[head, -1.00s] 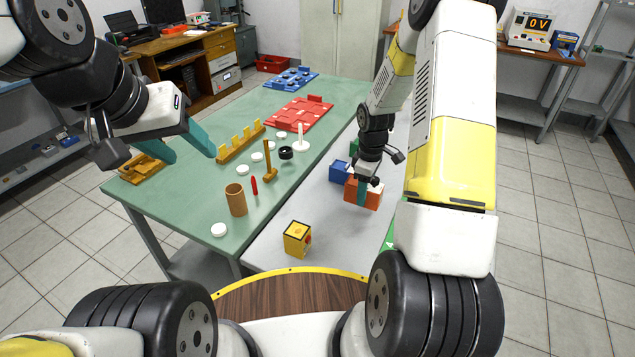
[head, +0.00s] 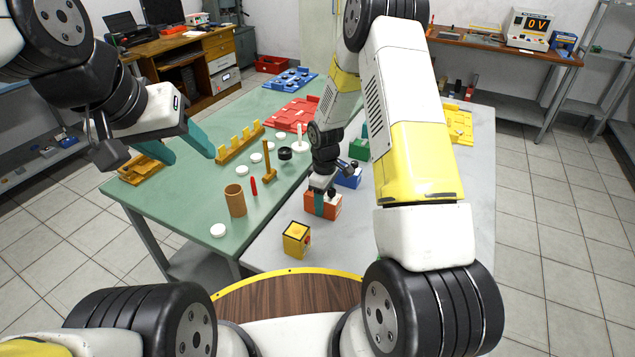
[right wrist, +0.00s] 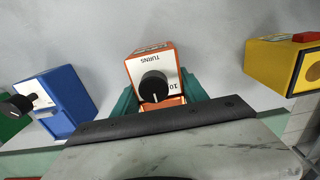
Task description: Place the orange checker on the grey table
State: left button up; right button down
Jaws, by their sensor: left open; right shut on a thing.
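The orange checker (head: 331,207) is a small orange box. In the right wrist view it shows a white face (right wrist: 153,72) with a black knob and the word TURNS. My right gripper (head: 319,204) is shut on it, with teal fingers on both sides. The checker is over the near left part of the grey table (head: 350,238); I cannot tell whether its underside touches the top. My left gripper (head: 180,148) is open and empty above the left side of the green table.
A yellow box (head: 296,238) stands nearer to me, and a blue box (head: 348,179) and green box (head: 358,149) stand behind the checker. A green table (head: 200,195) with a wooden cup (head: 235,200) and several small parts adjoins on the left.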

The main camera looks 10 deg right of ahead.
jog(key=c, duration=0.6)
grip_release()
jog(key=shift+f, duration=0.1)
notch_tip(320, 180, up, 12)
jog(key=shift+r, duration=0.1)
jog(key=s+d+r+m+t, duration=0.15)
jog(key=s+r, duration=0.25)
jog(key=r, duration=0.5)
jog(key=s+d+r+m+t, duration=0.1)
jog(key=s+r+m, duration=0.25)
jog(key=r, duration=0.45)
jog(key=s+r+m+t, duration=0.1)
jog(key=s+r+m, duration=0.1)
jog(key=s, duration=0.3)
jog(key=s+r+m+t+y, duration=0.1)
jog(key=s+r, duration=0.3)
jog(key=s, duration=0.2)
jog(key=s+r+m+t+y, duration=0.1)
jog(key=s+r+m, duration=0.1)
jog(key=s, duration=0.4)
jog(key=shift+s+r+m+t, duration=0.25)
jog(key=shift+r+m+t, duration=0.05)
jog(key=shift+r+t, duration=0.1)
